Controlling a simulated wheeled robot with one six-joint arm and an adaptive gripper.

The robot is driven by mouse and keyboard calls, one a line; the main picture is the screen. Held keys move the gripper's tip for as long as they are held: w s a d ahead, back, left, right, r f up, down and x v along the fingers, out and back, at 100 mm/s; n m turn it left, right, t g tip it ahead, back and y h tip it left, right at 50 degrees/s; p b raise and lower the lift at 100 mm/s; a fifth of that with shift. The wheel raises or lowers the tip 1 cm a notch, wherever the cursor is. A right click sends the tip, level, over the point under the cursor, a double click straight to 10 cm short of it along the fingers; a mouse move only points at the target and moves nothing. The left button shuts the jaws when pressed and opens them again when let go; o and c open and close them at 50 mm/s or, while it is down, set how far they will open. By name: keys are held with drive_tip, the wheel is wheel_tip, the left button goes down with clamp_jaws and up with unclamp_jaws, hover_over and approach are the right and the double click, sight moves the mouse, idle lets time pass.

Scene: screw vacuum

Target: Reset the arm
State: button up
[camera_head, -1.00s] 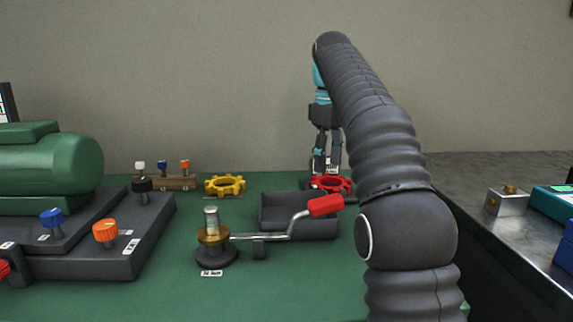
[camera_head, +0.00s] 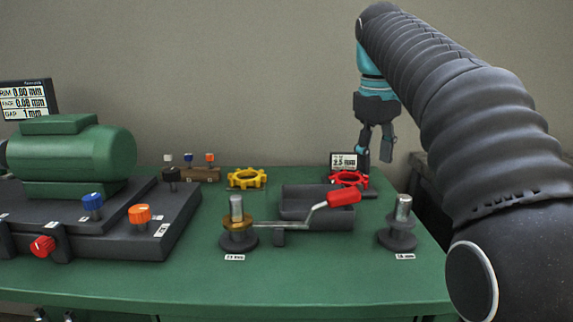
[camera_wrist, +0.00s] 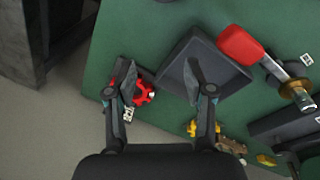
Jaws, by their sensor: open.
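My gripper (camera_head: 376,150) hangs at the end of my arm, fingers down, above the far right part of the green table (camera_head: 300,272). It is open and empty. In the wrist view my gripper (camera_wrist: 160,92) shows its two fingers spread wide. A red toothed ring (camera_head: 349,178) lies by the far table edge, just left of the fingertips in the head view. It also shows in the wrist view (camera_wrist: 143,93), beside the left finger and partly hidden. I cannot tell the height of the fingers above the table.
A dark tray (camera_head: 318,215) and a red-handled crank (camera_head: 343,198) stand mid-table. A post with a brass ring (camera_head: 237,220) and another post (camera_head: 402,225) flank them. A yellow ring (camera_head: 247,178) lies at the back. A green motor (camera_head: 75,155) stands left.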

drive_tip(key=s+d+f+m+t+h, duration=0.1)
drive_tip(key=s+d+f+m+t, duration=0.15)
drive_tip(key=s, duration=0.85)
drive_tip(key=s+d+f+m+t+h, duration=0.1)
drive_tip(key=s+d+f+m, duration=0.2)
drive_tip(key=s, duration=0.8)
drive_tip(key=a+f+y, duration=0.1)
drive_tip(key=a+f, duration=0.2)
drive_tip(key=f, duration=0.7)
drive_tip(key=s+a+f+m+y, duration=0.1)
drive_tip(key=a+f+y, duration=0.1)
drive_tip(key=f, duration=0.8)
drive_tip(key=shift+s+a+t, duration=0.25)
drive_tip(key=shift+a+t, duration=0.1)
drive_tip(key=shift+a, duration=0.25)
